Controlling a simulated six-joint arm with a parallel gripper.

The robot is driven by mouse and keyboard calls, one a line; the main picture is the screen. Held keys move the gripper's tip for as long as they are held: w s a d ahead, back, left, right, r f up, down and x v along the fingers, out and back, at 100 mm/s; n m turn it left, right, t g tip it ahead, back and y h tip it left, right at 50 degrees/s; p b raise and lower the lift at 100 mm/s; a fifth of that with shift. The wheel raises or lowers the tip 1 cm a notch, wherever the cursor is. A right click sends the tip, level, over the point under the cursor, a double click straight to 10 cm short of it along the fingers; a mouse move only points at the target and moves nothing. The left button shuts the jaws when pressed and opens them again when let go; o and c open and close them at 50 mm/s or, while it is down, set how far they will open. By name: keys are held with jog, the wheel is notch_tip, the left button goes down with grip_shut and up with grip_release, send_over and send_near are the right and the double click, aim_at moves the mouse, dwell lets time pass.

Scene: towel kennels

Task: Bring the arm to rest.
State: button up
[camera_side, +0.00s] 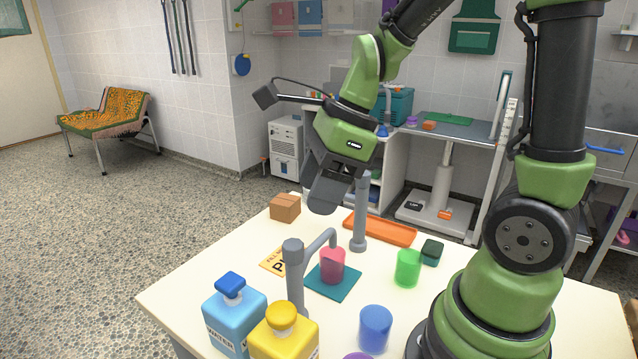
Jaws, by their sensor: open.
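My gripper (328,192) hangs over the far part of the white table, pointing down, with its camera bracket sticking out to the left. It is open, and no object shows between its fingers. It is above the table, seen between the cardboard box (285,208) and the grey post (360,212). The arm is bent and raised, reaching from its base at the right of the table. A red cup (332,262) stands upright on a teal mat (346,284) below a grey spout, apart from the gripper.
A green cup (408,268), blue cup (375,328) and dark green block (432,251) stand near the arm base. An orange tray (392,231) lies at the back. A blue water bottle (236,318) and yellow bottle (284,336) stand in front. The table's left corner is clear.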

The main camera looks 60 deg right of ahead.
jog(key=s+a+r+n+t+h, duration=0.1)
jog(key=s+r+n, duration=0.7)
jog(key=n, duration=1.5)
jog(key=s+a+t, duration=0.1)
jog(key=t, duration=0.1)
jog(key=shift+s+t, duration=0.25)
jog(key=shift+t, duration=0.15)
